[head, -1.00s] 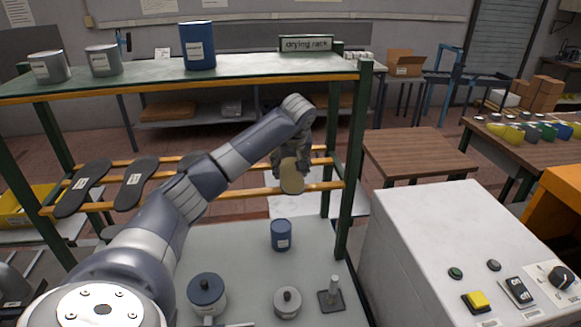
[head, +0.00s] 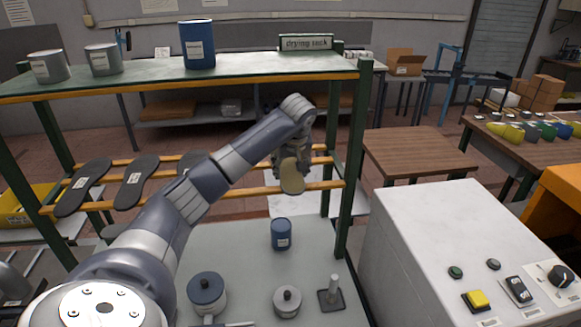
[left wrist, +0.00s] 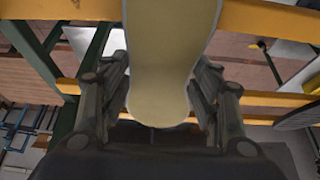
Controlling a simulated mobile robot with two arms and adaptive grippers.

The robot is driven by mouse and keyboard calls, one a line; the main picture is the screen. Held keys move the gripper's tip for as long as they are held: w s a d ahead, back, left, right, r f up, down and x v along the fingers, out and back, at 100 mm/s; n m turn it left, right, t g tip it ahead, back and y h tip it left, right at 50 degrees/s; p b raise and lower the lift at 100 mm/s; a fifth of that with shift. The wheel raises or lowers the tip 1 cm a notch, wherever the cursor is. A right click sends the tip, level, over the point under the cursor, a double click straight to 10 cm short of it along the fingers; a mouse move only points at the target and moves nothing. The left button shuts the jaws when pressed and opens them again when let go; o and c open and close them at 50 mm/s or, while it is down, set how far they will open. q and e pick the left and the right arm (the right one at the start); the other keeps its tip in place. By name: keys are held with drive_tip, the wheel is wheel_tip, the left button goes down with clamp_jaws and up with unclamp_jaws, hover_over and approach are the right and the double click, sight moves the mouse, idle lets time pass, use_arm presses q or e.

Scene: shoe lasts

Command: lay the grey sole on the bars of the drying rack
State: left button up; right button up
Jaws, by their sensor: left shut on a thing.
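The held sole (head: 292,178) shows a pale tan-grey face at the right end of the rack's bars. My left gripper (head: 291,160) is shut on it, and in the left wrist view the gripper's fingers (left wrist: 160,78) flank the sole (left wrist: 168,40). The sole overlaps both yellow bars in that view; I cannot tell whether it touches them. The drying rack has yellow bars (head: 240,191) between green posts and a "drying rack" sign (head: 306,43) on top. My right gripper is not in view.
Dark soles (head: 84,187) (head: 137,183) lie on the bars to the left, and another (head: 190,162) is partly hidden by my left arm. A green post (head: 352,170) stands just right of the held sole. A blue tin (head: 281,235) stands on the table below.

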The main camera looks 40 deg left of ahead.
use_arm(q)
drive_tip(key=o, duration=1.1)
drive_tip(key=shift+c, duration=0.2)
drive_tip(key=o, duration=0.5)
